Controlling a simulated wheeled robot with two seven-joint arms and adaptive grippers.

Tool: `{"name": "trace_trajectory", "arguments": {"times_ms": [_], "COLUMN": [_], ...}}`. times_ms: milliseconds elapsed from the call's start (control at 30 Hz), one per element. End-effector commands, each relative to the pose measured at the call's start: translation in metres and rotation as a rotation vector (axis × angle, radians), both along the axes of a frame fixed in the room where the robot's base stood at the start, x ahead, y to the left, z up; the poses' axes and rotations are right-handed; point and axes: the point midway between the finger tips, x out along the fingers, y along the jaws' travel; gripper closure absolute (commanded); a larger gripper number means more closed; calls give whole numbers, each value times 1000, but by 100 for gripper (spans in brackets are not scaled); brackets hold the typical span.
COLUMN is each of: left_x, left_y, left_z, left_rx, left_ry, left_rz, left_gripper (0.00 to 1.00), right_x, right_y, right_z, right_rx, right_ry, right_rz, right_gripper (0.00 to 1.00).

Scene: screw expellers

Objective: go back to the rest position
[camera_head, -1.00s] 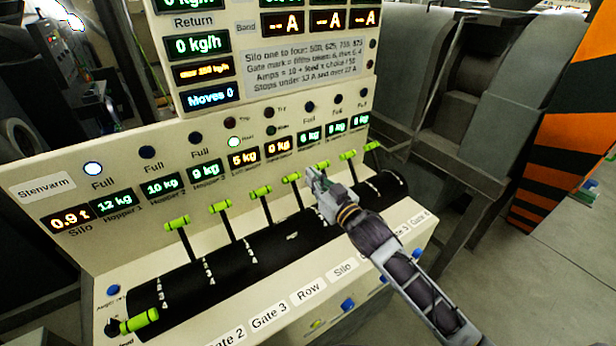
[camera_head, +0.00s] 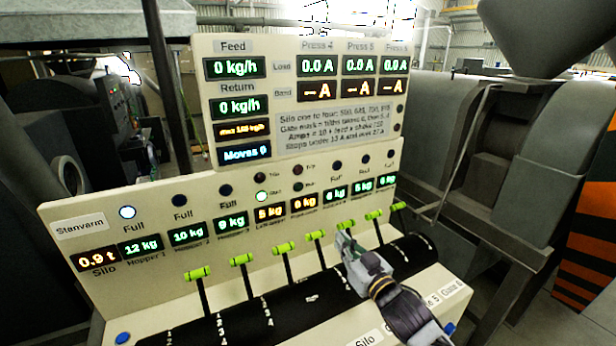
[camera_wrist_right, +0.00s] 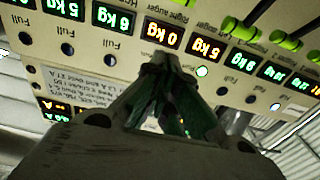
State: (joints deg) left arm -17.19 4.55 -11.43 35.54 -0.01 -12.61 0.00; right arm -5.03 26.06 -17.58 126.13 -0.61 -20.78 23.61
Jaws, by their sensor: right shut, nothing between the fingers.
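My right gripper (camera_head: 345,241) is shut and empty. In the head view it is just above the black lever strip of the cream control panel (camera_head: 62,263), close to the green-tipped levers right of the middle. One of these levers (camera_head: 316,236) stands just up and left of the fingertips; I cannot tell whether they touch. In the right wrist view the shut fingers (camera_wrist_right: 168,62) point at the panel face, below the orange "0 kg" display (camera_wrist_right: 163,34). My left gripper is not in view.
The upright display board (camera_head: 203,60) rises behind the levers. Grey machine housings (camera_head: 575,150) and a steel frame stand to the right, beside an orange and black striped panel (camera_head: 596,215). Bare floor shows at the lower right.

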Motion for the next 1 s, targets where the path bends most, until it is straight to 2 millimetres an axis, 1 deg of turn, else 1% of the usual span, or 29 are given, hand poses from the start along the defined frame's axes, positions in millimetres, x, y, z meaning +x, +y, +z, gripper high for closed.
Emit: {"name": "trace_trajectory", "arguments": {"times_ms": [167, 267, 467, 600, 767, 1000], "left_x": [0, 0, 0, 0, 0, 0], "left_y": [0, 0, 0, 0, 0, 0], "left_z": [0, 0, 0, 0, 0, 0], "left_rx": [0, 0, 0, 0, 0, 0], "left_ry": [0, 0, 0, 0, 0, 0], "left_rz": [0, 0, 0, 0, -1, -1], "left_gripper": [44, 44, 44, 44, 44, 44], "right_x": [-6, -12, -35, -56, -86, -138], "right_y": [-6, -12, -27, -37, -49, -65], "right_z": [-18, -35, -77, -107, -139, -178], "right_rx": [-21, -43, -102, -144, -196, -264], "right_ry": [68, 136, 308, 438, 589, 809], "right_rz": [-35, -67, -134, -171, -202, -228], "right_gripper": [100, 100, 100, 100, 100, 100]}}
